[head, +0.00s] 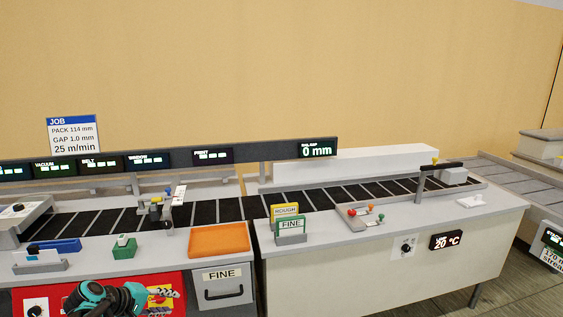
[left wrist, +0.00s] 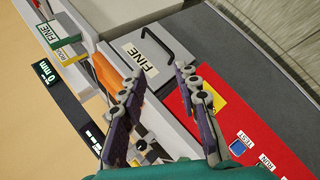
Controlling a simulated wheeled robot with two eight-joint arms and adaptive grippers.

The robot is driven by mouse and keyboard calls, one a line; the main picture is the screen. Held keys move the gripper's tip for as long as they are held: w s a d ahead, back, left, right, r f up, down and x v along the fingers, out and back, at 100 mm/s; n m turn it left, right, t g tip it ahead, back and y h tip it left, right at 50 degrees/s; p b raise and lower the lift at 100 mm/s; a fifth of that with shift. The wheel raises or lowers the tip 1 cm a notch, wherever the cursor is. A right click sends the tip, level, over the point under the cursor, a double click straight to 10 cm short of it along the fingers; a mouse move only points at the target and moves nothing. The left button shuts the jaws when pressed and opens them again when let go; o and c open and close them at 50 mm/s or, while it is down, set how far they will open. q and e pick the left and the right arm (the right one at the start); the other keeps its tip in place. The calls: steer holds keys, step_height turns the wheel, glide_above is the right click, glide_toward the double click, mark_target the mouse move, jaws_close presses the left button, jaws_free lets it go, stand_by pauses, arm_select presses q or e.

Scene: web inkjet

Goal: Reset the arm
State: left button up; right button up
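My left arm (head: 105,298) shows at the bottom left of the head view, low in front of the bench and over the red panel. In the left wrist view my left gripper (left wrist: 160,85) has its two dark fingers spread wide apart, with nothing between them. Past the fingertips are the grey FINE drawer (left wrist: 143,50) and the orange tray (left wrist: 107,75). My right gripper is in neither view.
The conveyor (head: 205,212) runs behind the bench, under an overhead bar with displays (head: 212,155). ROUGH and FINE blocks (head: 291,224), a green block (head: 124,247) and a blue tray (head: 55,246) stand on the bench. The red panel (left wrist: 225,115) carries buttons. A drawer handle (head: 224,291) sticks out.

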arm_select(q)
steer(key=s+d+r+m+g+y, duration=0.1)
steer(key=s+d+r+m, duration=0.1)
steer(key=s+d, duration=0.4)
steer(key=s+d+r+m+y, duration=0.1)
steer(key=s+d+r+m, duration=0.15)
steer(key=s+d, duration=0.35)
steer(key=s+d+f+m+y, duration=0.1)
steer(key=s+d+m, duration=0.1)
steer(key=s, duration=0.4)
steer(key=s+d+f+m+y, duration=0.1)
steer(key=s+d+f+m, duration=0.1)
steer(key=s+m, duration=0.2)
steer(key=s, duration=0.2)
steer(key=shift+s+f+y, duration=0.15)
steer(key=shift+s+y, duration=0.15)
steer(key=shift+y, duration=0.1)
